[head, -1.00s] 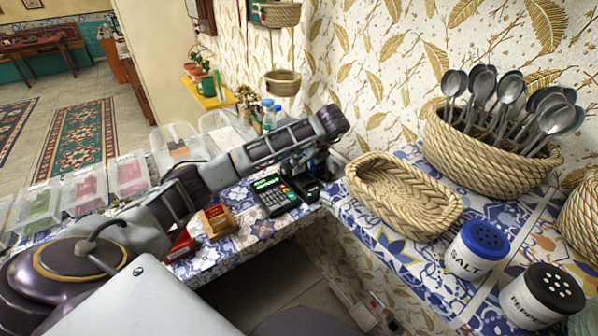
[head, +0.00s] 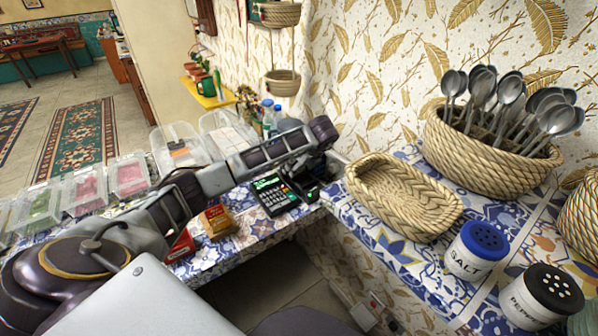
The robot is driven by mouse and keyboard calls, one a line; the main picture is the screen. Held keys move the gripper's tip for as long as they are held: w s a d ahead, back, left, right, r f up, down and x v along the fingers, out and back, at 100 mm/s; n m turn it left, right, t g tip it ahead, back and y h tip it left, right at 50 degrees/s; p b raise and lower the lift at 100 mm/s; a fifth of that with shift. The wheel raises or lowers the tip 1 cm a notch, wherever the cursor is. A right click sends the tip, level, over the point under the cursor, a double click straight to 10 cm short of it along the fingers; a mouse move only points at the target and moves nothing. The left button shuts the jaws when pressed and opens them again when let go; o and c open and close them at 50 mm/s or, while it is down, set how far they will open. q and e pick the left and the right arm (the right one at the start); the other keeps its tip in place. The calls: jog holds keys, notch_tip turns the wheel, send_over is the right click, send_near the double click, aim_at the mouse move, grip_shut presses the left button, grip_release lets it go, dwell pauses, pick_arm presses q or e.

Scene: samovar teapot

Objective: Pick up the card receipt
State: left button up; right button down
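I cannot make out the card receipt in the head view. A black card terminal (head: 270,196) with a lit green screen and a keypad lies on the blue-patterned tiled counter (head: 258,227). A small dark device (head: 309,190) with a green light is just right of it. My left arm reaches across the counter from the left. My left gripper (head: 309,169) is at the arm's far end, behind the terminal and close to the dark device. It is dark and mostly hidden, so its fingers and anything between them cannot be made out. My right gripper is not in view.
A woven tray (head: 435,218), a spoon basket (head: 455,170), a salt shaker (head: 464,262) and a pepper shaker (head: 528,305) stand on the right counter. Small boxes (head: 219,221) lie left of the terminal. Clear bins (head: 128,176) and bottles (head: 268,115) are behind my arm.

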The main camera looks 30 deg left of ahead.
pick_arm(q)
jog(key=c, duration=0.4)
jog(key=shift+r, duration=0.15)
jog(key=shift+r, duration=4.9)
jog(key=shift+r+p, duration=1.4)
jog(key=shift+r, duration=1.05)
